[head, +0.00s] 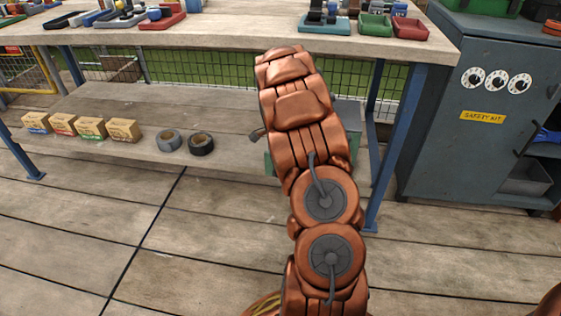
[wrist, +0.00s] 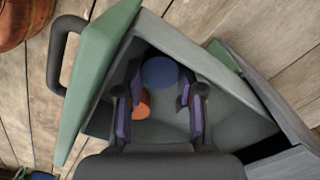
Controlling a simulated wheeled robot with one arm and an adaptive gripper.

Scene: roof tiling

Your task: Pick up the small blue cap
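In the wrist view a small round blue cap (wrist: 158,71) lies inside a grey box (wrist: 225,85) with a green front (wrist: 95,70) and dark handle. My gripper (wrist: 160,88) reaches into the box with its two fingers apart. The cap shows between and a little beyond the fingertips. I cannot tell whether a finger touches it. An orange round thing (wrist: 142,104) lies near the left finger, partly hidden by it. In the head view my arm hides my gripper, the cap and most of the box; a green edge (head: 269,163) shows beside the arm.
The box walls stand close around my gripper. In the head view the upper workbench top (head: 220,32) is above the lower shelf (head: 110,155), which holds several small cartons (head: 92,128) and two tape rolls (head: 201,144). A grey cabinet (head: 470,150) stands at right.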

